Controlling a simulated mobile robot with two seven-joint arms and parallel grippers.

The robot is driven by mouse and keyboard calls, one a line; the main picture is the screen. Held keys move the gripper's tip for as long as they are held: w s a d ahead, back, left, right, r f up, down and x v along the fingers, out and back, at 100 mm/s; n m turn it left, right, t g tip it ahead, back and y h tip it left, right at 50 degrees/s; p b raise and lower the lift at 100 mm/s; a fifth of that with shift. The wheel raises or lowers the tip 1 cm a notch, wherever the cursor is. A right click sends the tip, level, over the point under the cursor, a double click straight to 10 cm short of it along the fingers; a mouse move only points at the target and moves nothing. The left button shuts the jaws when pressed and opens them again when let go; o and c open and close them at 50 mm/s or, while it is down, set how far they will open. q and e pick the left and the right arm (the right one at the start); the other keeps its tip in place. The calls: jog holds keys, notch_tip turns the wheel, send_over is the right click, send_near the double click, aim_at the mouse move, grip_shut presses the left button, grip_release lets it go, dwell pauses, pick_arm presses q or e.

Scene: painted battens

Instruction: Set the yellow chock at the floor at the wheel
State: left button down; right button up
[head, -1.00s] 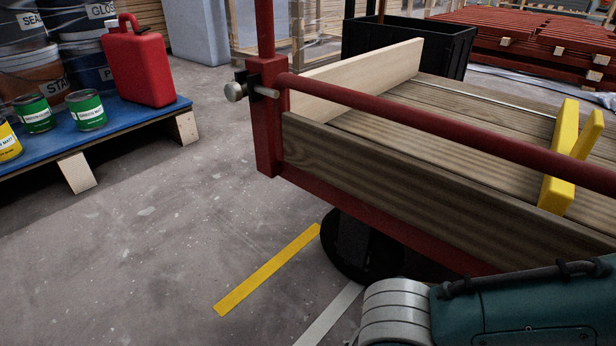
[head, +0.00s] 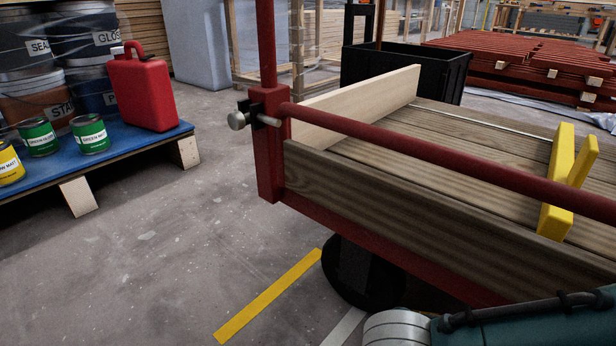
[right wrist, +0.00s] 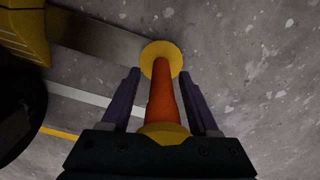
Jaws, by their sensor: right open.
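In the right wrist view, a yellow block, which looks like the chock (right wrist: 22,28), is at the upper left edge, partly cut off. A dull flat bar (right wrist: 95,38) runs from it to an orange grip (right wrist: 161,98) with yellow round ends. My right gripper (right wrist: 160,76) is open, with one finger on each side of the orange grip. A black wheel (right wrist: 18,110) is at the left, close to the yellow block. In the head view, the black wheel (head: 345,270) shows under the cart; the chock and my right gripper are hidden there. My left gripper is not in view.
The cart (head: 400,225) has a wooden deck and a red rail (head: 400,150). Yellow tape (head: 268,296) marks the floor. A blue pallet (head: 130,150) with cans stands left, with clear floor between.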

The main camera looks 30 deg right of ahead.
notch_tip(320, 180, up, 12)
jog(key=p, duration=0.9)
jog(key=shift+f, duration=0.2)
jog(key=s+a+r+m+t+y, duration=0.2)
jog(key=a+r+y, duration=0.1)
jog(key=a+r, duration=0.6)
jog(key=s+d+r+m+t+h, duration=0.1)
jog(key=s+d+r+m+h, duration=0.1)
jog(key=d+r, duration=0.5)
jog(key=s+d+m, duration=0.1)
jog(key=d, duration=0.4)
jog(key=shift+d+r+t+h, duration=0.15)
jog(key=shift+d+t+h, duration=0.15)
jog(key=shift+h, duration=0.1)
jog(key=shift+p, duration=0.35)
notch_tip(320, 180, up, 105)
jog(key=p, duration=10.5)
